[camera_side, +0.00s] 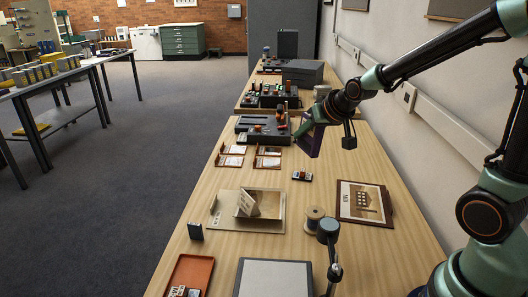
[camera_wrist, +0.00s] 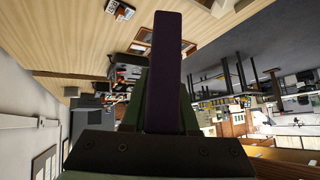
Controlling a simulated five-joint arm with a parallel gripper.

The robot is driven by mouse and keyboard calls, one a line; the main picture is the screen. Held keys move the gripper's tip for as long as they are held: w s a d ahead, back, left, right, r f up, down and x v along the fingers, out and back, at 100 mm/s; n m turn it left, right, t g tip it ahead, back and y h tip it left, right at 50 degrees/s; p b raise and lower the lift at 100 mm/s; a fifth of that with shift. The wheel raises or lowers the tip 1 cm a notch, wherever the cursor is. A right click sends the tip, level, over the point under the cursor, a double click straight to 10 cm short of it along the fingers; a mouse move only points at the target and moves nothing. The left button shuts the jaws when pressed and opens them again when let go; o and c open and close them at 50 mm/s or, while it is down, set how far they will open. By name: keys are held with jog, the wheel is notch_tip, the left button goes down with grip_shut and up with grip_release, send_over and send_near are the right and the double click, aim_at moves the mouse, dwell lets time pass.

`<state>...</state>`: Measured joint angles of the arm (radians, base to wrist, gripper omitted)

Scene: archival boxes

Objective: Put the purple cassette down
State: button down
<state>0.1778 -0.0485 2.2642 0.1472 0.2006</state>
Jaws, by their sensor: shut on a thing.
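The purple cassette (camera_side: 312,140) is held in my gripper (camera_side: 304,124), raised above the wooden table (camera_side: 344,155) near its right side. It looks tilted, with its lower part hanging free of the table. In the wrist view the cassette (camera_wrist: 163,62) is a long dark purple bar seen nearly edge-on. It stands between the green fingers of my gripper (camera_wrist: 158,100), which are shut on it. The fingertips are partly hidden by the cassette.
A black device (camera_side: 262,130) stands just left of my gripper. Small framed cards (camera_side: 268,159), a folded card on a tan board (camera_side: 224,208), a spool (camera_side: 314,216) and a picture board (camera_side: 365,202) lie nearer. Bare wood shows between them. The wall borders the right.

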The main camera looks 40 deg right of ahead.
jog(key=shift+w+d+r, duration=0.2)
jog(key=shift+d+r, duration=0.15)
jog(key=w+d+m+g+h, duration=0.1)
jog(key=w+d+h, duration=0.15)
jog(key=d, duration=1.05)
jog(key=w+d+m+g+h, duration=0.1)
jog(key=w+d, duration=0.3)
jog(key=d, duration=0.9)
jog(key=shift+m, duration=0.3)
jog(key=f, duration=1)
jog(key=d+f, duration=0.1)
jog(key=f, duration=0.4)
jog(key=shift+s+f, duration=0.1)
jog(key=shift+f, duration=2.3)
jog(key=shift+f, duration=0.15)
jog(key=c, duration=0.7)
grip_release()
